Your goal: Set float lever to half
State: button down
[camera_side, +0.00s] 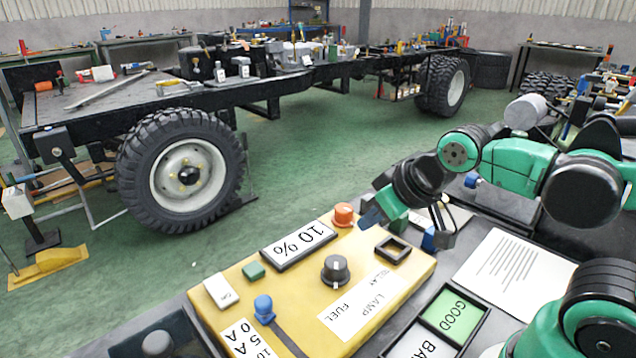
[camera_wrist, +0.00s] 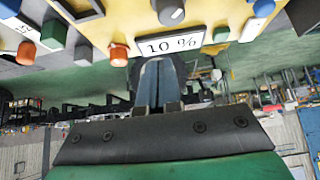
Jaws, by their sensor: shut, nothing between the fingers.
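A blue knob (camera_side: 263,308) stands at one end of a dark slot in the yellow panel (camera_side: 300,285). I take it for the float lever, but no label readable here names it. The blue knob also shows at the top right of the wrist view (camera_wrist: 263,8). A display reading 10 % (camera_side: 298,246) lies on the panel, and shows in the wrist view (camera_wrist: 170,44). My gripper (camera_side: 368,216) is at the panel's far edge, beside an orange knob (camera_side: 343,214) and apart from the blue knob. In the wrist view its blue-grey fingers (camera_wrist: 158,80) are together, holding nothing.
A black dial (camera_side: 335,270), a green button (camera_side: 254,271), a white switch (camera_side: 221,291) and a black square frame (camera_side: 393,250) crowd the panel. A paper sheet (camera_side: 513,268) and a green GOOD tray (camera_side: 452,314) lie to the right. The chassis (camera_side: 300,80) stands behind, across open floor.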

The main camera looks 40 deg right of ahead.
jog(key=c, duration=0.9)
grip_release()
jog(key=shift+w+d+r, duration=0.15)
jog(key=shift+d, duration=0.05)
jog(key=o, duration=0.4)
jog(key=w+d, duration=0.1)
jog(key=w+d+r+m+g, duration=0.1)
jog(key=d, duration=0.1)
jog(key=w+d+m+h, duration=0.1)
jog(key=shift+w+d+r+g, duration=0.25)
jog(key=shift+d+r+g, duration=0.05)
jog(key=shift+r+g, duration=0.1)
jog(key=shift+o, duration=0.2)
jog(key=w+d+f+m+g, duration=0.1)
jog(key=d+f+m, duration=0.1)
jog(key=d, duration=0.5)
jog(key=w+d+f+m+g, duration=0.1)
jog(key=d+f+m+g, duration=0.1)
jog(key=d, duration=0.5)
jog(key=w+d+f+m+g, duration=0.2)
jog(key=d+f, duration=0.2)
jog(key=d, duration=0.4)
jog(key=shift+m+y, duration=0.4)
jog(key=shift+s+d+f, duration=0.1)
jog(key=shift+d+f, duration=0.05)
jog(key=shift+f, duration=2.8)
grip_shut()
